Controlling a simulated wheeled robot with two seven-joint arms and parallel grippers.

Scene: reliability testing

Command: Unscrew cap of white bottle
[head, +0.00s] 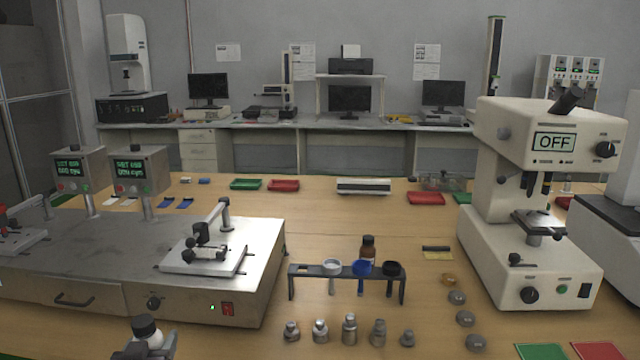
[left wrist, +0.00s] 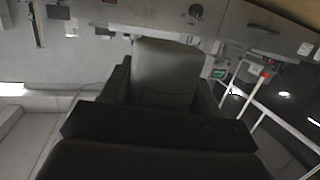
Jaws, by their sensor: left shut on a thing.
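The white bottle (head: 153,339) is at the bottom left of the head view, in front of the metal test machine. Its black cap (head: 143,326) is on top, and the bottle looks slightly tilted. My left gripper (head: 146,348) is shut on the bottle below the cap. The lower part of the bottle is hidden by the gripper and the frame edge. In the left wrist view, a greyish shape that appears to be the bottle (left wrist: 167,70) sits between the two dark fingers. My right gripper is in neither view.
A black rack (head: 333,271) with several rings and a brown bottle (head: 368,246) behind it stand mid-table. Metal weights (head: 349,328) line the front. The metal test machine (head: 190,283) is at left, a white instrument (head: 545,200) at right. Bare wood lies between machine and rack.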

